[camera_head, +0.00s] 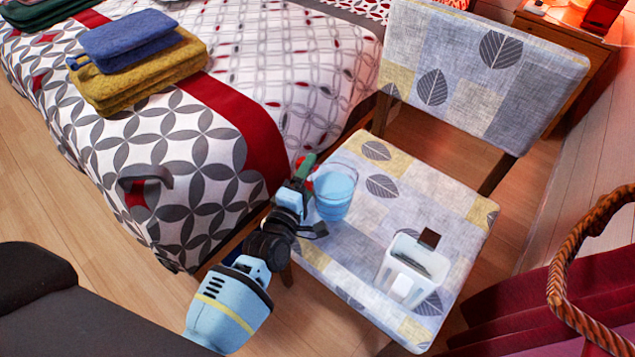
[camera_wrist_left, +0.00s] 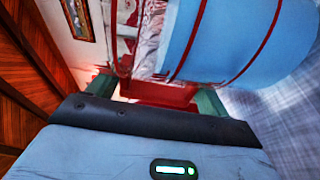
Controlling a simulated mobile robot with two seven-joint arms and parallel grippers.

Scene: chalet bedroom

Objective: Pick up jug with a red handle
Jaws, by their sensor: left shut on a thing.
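The jug (camera_head: 335,190) is clear with a light blue body or filling. It stands upright on the seat of the patterned chair (camera_head: 375,235), near its left edge. My left gripper (camera_head: 304,172) is at the jug's left side. In the left wrist view its green fingers (camera_wrist_left: 155,97) are shut on the red handle (camera_wrist_left: 165,93), and the jug's blue side (camera_wrist_left: 235,40) fills the upper right. My right gripper is in neither view.
A white container (camera_head: 403,283) holding dark items stands on the same seat, right of the jug. The chair's backrest (camera_head: 480,60) rises behind. A bed (camera_head: 290,50) with folded towels (camera_head: 140,60) is at the left. A rope-like curved handle (camera_head: 565,265) is at the right edge.

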